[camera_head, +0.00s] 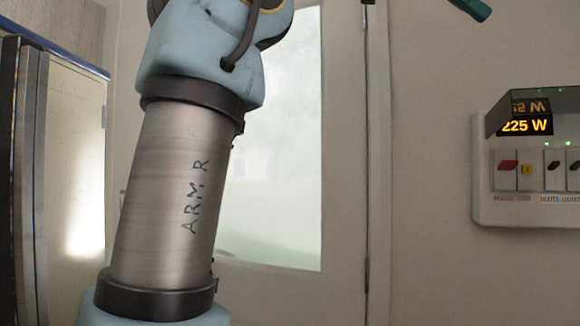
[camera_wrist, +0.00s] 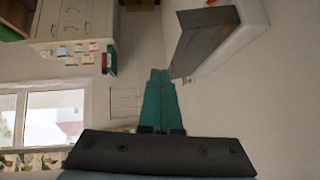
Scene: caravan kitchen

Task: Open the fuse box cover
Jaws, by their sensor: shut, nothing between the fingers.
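The fuse box (camera_head: 483,190) is a pale panel on the wall at the right of the head view, cut off by the frame edge. Its dark cover (camera_head: 497,115) stands out from the box's top, raised, with the lit "225 W" display and the switches uncovered below. The display is mirrored in the cover. In the wrist view the cover (camera_wrist: 205,38) juts from the pale box (camera_wrist: 238,30) at upper right. My gripper (camera_wrist: 160,74) has green fingers pressed together, empty, just left of the cover's edge; contact is unclear. One green fingertip (camera_head: 476,9) shows at the head view's top.
A door with a frosted window (camera_head: 275,160) stands behind my arm. A tall cabinet (camera_head: 72,160) is at the left. The wrist view shows drawers (camera_wrist: 75,20) and a window (camera_wrist: 50,115) at left. The wall between door and fuse box is bare.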

